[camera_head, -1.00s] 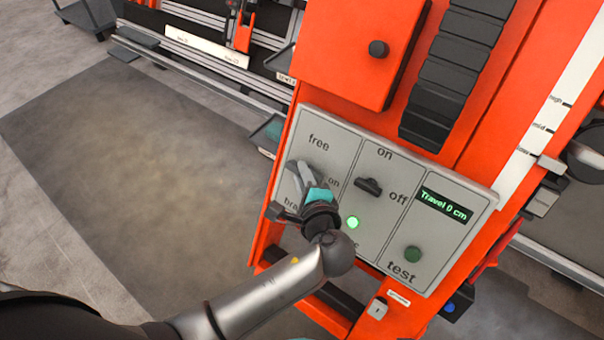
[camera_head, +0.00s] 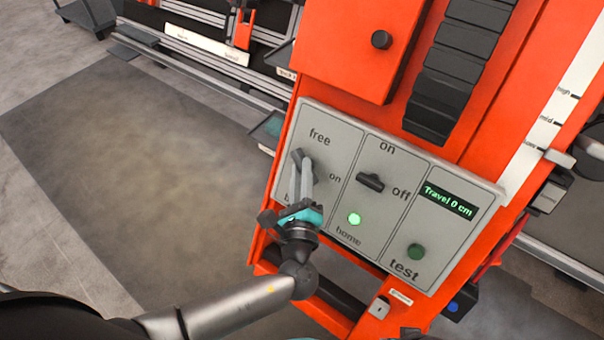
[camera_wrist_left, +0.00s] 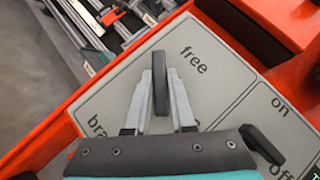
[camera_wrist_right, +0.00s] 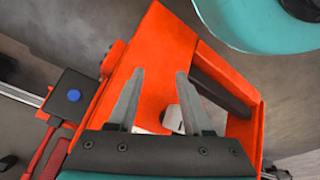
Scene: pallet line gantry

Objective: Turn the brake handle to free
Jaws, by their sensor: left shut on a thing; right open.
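The brake handle (camera_wrist_left: 160,84) is a dark bar on the grey control panel (camera_head: 330,160). My left gripper (camera_wrist_left: 160,74) is shut on it, with a finger on each side; the grip also shows in the head view (camera_head: 300,165). The "free" label lies just to the right of the handle's upper end in the left wrist view, and "on" lies beside the right finger. The "brake" lettering is partly hidden by my gripper. My right gripper (camera_wrist_right: 160,73) is open and empty above the red frame.
An on/off switch (camera_head: 370,182) sits right of the brake handle. A lit green lamp (camera_head: 354,219) marks "home". A dark green test button (camera_head: 416,251) is below the display (camera_head: 448,199) reading "Travel 0 cm". A blue button (camera_wrist_right: 74,96) and a grey block (camera_wrist_right: 173,118) lie near my right gripper.

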